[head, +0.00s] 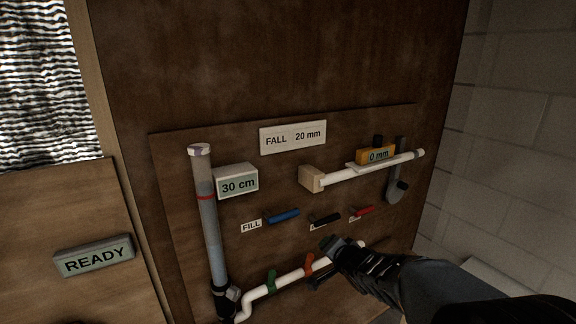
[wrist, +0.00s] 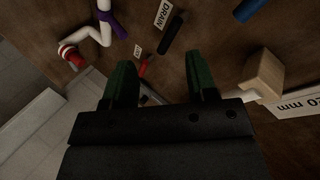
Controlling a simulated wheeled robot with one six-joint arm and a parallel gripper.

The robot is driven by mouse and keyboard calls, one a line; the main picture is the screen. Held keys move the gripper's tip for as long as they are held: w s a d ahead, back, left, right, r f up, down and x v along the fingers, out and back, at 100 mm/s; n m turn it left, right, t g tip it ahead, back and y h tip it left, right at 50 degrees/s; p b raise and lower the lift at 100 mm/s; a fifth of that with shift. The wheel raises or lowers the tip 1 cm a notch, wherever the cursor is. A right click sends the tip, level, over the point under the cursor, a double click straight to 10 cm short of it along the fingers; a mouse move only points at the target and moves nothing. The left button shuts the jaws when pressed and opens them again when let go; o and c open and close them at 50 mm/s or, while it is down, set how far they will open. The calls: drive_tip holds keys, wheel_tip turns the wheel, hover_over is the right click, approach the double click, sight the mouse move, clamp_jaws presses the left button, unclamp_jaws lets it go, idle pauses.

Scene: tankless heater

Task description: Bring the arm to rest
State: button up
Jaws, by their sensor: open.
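My gripper (head: 338,243) is in front of the lower right of the brown board, near the lower white pipe. In the wrist view my gripper (wrist: 163,72) shows two green fingers spread apart with nothing between them. The arm reaches in from the lower right corner of the head view. A red lever (wrist: 145,66) appears beyond the gap between the fingers. Whether the gripper touches the pipe or board I cannot tell.
The board holds a clear upright tube (head: 209,220), a "30 cm" display (head: 238,184), a sloping white pipe (head: 370,171) with an orange "0 mm" level (head: 376,155), blue (head: 284,215) and black (head: 325,220) levers, and a lower white pipe (head: 290,279). A block wall (head: 515,150) stands right.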

drive_tip(key=s+d+n+g+h+b, duration=0.2)
drive_tip(key=s+n+g, duration=0.5)
drive_tip(key=s, duration=1.6)
drive_tip(key=shift+s+d+r+n, duration=0.2)
drive_tip(key=shift+s+d+n, duration=0.05)
drive_tip(key=shift+d+n, duration=0.3)
